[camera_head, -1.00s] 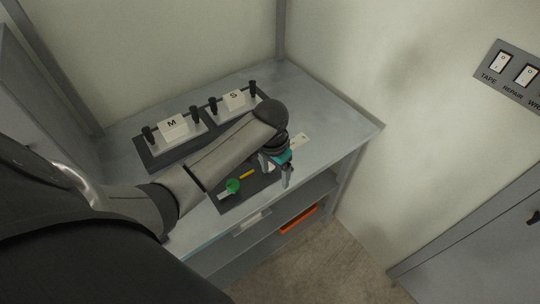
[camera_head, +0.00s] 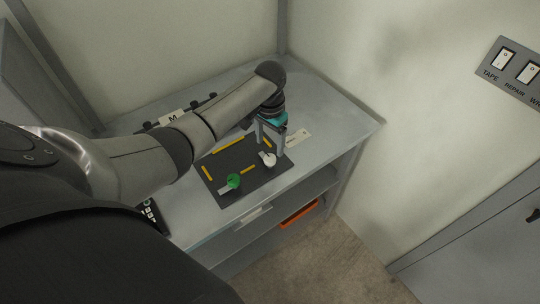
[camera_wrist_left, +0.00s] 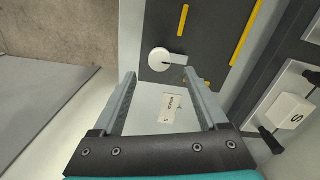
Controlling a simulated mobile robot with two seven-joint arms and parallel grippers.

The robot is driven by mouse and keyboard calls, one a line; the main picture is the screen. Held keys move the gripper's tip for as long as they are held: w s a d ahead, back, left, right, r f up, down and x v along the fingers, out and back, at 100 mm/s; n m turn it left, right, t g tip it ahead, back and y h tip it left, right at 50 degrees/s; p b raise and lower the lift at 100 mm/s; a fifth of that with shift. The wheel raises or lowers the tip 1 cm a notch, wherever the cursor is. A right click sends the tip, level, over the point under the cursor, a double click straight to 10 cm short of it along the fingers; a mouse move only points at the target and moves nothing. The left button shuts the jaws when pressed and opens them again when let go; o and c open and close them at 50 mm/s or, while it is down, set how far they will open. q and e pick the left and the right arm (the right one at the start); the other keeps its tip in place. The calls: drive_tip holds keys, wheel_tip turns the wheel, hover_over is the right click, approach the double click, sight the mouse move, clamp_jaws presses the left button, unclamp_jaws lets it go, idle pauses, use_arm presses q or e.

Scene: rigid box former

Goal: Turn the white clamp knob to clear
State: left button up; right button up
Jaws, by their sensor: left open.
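The white clamp knob (camera_head: 268,160) sits on the dark mat (camera_head: 237,158) near its right edge. It also shows in the left wrist view (camera_wrist_left: 159,60), round, with a pale lever pointing right. My left gripper (camera_head: 271,147) hangs just behind the knob in the head view. In the left wrist view my left gripper (camera_wrist_left: 160,76) has its fingers wide apart with nothing between them, and the knob lies just beyond the fingertips. My right gripper is not in view.
A green knob (camera_head: 233,181) with a light lever is at the mat's front left. Yellow strips lie on the mat. A white label (camera_head: 298,138) lies to the right. The M block (camera_head: 171,117) stands behind, partly hidden by my arm. An orange tray (camera_head: 299,216) is on the shelf below.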

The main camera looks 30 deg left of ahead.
sight(270, 157)
use_arm(q)
wheel_tip(270, 157, down, 6)
drive_tip(key=shift+b, duration=0.6)
clamp_jaws()
